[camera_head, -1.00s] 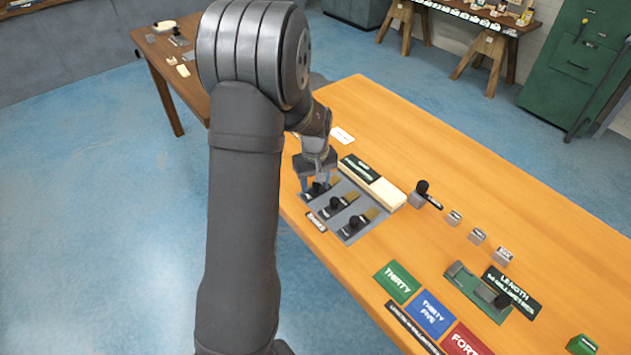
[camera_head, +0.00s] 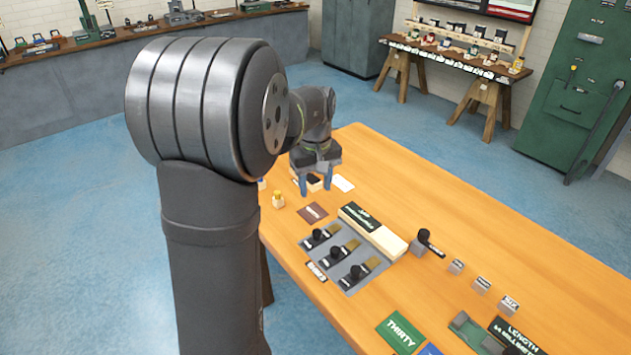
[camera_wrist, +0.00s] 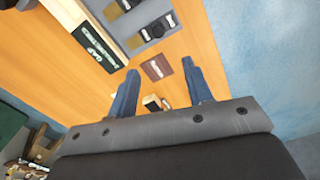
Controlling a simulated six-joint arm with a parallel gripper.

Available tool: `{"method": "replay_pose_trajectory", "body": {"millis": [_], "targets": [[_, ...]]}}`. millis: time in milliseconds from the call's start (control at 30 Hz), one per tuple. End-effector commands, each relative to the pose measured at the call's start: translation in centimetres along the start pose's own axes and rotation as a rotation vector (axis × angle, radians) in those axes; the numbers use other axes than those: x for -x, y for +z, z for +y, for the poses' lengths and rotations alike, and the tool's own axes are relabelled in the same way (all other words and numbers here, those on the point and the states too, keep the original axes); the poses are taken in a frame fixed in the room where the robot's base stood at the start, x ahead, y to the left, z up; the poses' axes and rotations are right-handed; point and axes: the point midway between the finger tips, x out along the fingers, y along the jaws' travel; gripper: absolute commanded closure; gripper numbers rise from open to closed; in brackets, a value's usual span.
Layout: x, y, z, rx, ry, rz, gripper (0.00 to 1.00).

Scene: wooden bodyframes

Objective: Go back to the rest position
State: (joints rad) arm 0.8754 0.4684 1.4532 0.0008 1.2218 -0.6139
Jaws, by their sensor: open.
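My gripper (camera_head: 316,185) is open and empty. It hangs above the far left part of the orange wooden table (camera_head: 450,235), its two blue-grey fingers apart. The grey tray (camera_head: 318,243) with several black-knobbed tools lies nearer to the camera than my gripper. It also shows in the wrist view (camera_wrist: 133,42).
A cream block with a dark green label (camera_head: 380,238) sits beside the tray. A small yellow-topped object (camera_head: 278,200) stands at the table's left edge. Small grey blocks (camera_head: 482,285) and a green THIRTY card (camera_head: 400,332) lie to the right.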

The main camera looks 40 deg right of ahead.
Motion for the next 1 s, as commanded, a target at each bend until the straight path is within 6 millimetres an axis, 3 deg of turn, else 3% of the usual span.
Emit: {"method": "replay_pose_trajectory", "body": {"millis": [700, 867, 1000], "targets": [[0.6, 0.0, 0.0, 0.0, -0.001, -0.001, 0.54], [-0.7, 0.0, 0.0, 0.0, -0.002, -0.003, 0.54], [-3.1, 0.1, 0.0, 0.0, -0.002, -0.003, 0.54]]}}
